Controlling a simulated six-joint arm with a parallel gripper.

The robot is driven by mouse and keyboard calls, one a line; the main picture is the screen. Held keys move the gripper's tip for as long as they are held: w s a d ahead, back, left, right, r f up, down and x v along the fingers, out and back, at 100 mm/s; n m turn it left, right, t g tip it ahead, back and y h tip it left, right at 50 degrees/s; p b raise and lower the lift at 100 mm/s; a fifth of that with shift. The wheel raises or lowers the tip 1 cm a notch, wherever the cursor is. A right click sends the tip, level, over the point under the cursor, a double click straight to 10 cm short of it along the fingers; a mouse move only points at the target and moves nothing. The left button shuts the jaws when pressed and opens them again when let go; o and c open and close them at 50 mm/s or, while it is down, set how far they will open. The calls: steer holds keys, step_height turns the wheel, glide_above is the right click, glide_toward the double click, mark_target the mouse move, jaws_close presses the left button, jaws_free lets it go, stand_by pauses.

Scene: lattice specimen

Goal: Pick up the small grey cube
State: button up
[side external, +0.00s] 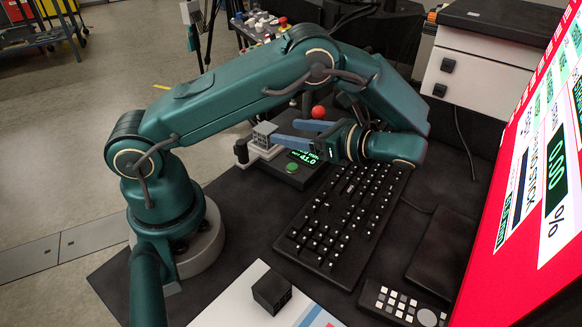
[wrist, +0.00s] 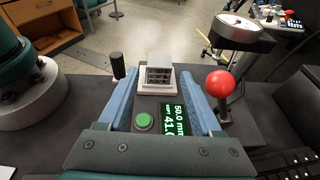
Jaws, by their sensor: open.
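The small grey cube (side external: 265,134) has a lattice front and sits on a pale block of the test device. In the wrist view the cube (wrist: 158,72) shows upright between my two blue fingers, with visible gaps on both sides. My gripper (side external: 284,131) is open and roughly level, its fingers pointing at the cube from the right in the side view. In the wrist view my gripper (wrist: 160,76) holds nothing. I cannot tell whether the fingertips reach past the cube's near face.
The device has a green button (wrist: 144,122), a lit display (wrist: 178,117) and a black knob (wrist: 117,66). A red ball (wrist: 219,83) and a round gauge (wrist: 238,29) stand right of the fingers. A keyboard (side external: 345,215) and a black cube (side external: 271,291) lie nearer the side camera.

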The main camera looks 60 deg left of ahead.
mark_target(268, 129)
steer(key=shift+x, duration=2.85)
steer(key=shift+c, duration=0.3)
steer(key=shift+d, duration=0.1)
jaws_close()
